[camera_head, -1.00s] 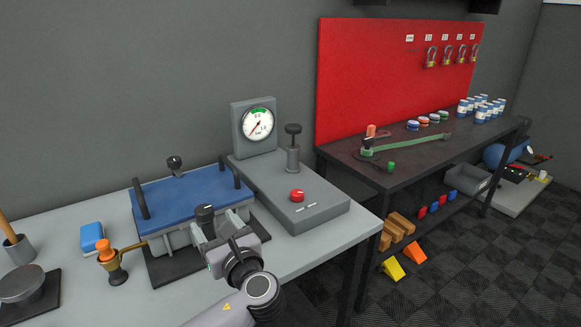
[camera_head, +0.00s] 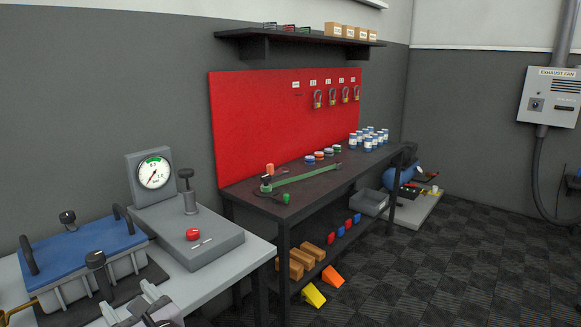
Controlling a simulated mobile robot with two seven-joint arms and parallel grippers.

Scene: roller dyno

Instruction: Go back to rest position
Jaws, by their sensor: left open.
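My left gripper (camera_head: 128,301) is at the bottom left of the head view, cut off by the lower edge. It is open, and nothing shows between its fingers. My right gripper is not in view.
A gauge unit (camera_head: 154,172) with a red button (camera_head: 193,234) stands on the light table. The checkered floor (camera_head: 450,270) at right is clear.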

